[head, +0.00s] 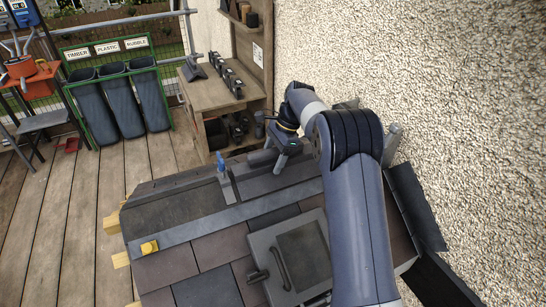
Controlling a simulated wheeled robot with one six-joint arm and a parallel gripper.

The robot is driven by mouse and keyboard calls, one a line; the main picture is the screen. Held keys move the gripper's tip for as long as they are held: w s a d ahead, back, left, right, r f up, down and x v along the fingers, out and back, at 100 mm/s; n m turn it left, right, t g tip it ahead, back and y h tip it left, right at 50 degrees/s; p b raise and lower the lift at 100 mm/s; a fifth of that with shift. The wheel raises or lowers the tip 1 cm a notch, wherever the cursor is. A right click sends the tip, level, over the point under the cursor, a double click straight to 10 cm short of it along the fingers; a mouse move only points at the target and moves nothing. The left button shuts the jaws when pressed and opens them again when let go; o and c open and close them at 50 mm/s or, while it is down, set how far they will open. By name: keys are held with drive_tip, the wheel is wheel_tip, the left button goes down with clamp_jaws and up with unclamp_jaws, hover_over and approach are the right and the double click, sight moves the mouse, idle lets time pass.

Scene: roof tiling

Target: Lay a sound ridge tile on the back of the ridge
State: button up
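The small slated roof (195,255) fills the lower middle of the head view, with its dark ridge (160,186) along the far edge. A short dark grey piece (262,158) sits at the ridge just left of my gripper; I cannot tell whether it is a ridge tile. My gripper (284,155) is over the far right part of the ridge, pointing down. Its fingertips are small and dark here, and I cannot tell whether they are apart or hold anything. My arm hides the roof's right side. Whether any tile is sound or cracked does not show.
A blue-handled tool (222,167) stands on the roof near the ridge. A hatch (262,247) with a handle is in front. A wooden bench (205,95) stands behind, bins (115,100) farther left. A rough wall (450,100) bounds the right.

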drive_tip(key=v, duration=1.2)
drive_tip(key=shift+w, duration=0.1)
drive_tip(key=x, duration=1.2)
drive_tip(key=shift+r, duration=1.4)
